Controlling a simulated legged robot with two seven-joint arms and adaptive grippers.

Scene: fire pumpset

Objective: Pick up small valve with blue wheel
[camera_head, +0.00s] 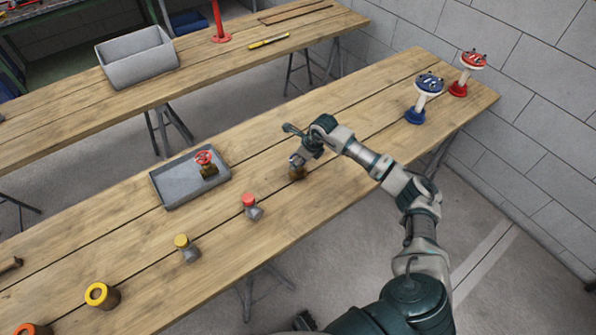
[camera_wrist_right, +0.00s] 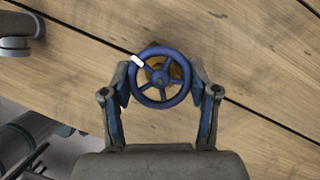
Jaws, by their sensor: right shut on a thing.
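The small valve with the blue wheel (camera_wrist_right: 160,82) sits between the two fingers of my right gripper (camera_wrist_right: 163,88) in the right wrist view. The fingers press on the wheel from both sides. In the head view my right gripper (camera_head: 301,157) reaches down over the valve's brass-brown body (camera_head: 297,173) at the middle of the near table. The gripper hides most of the blue wheel there. The body appears at the tabletop; I cannot tell whether it touches. My left gripper is not in view.
A grey tray (camera_head: 167,192) holding a red-wheeled valve (camera_head: 205,160) lies to the left. Red-capped (camera_head: 250,203) and yellow-capped (camera_head: 184,244) fittings stand nearer. Blue (camera_head: 428,88) and red (camera_head: 470,65) stands are at the right end. Bare wood surrounds the valve.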

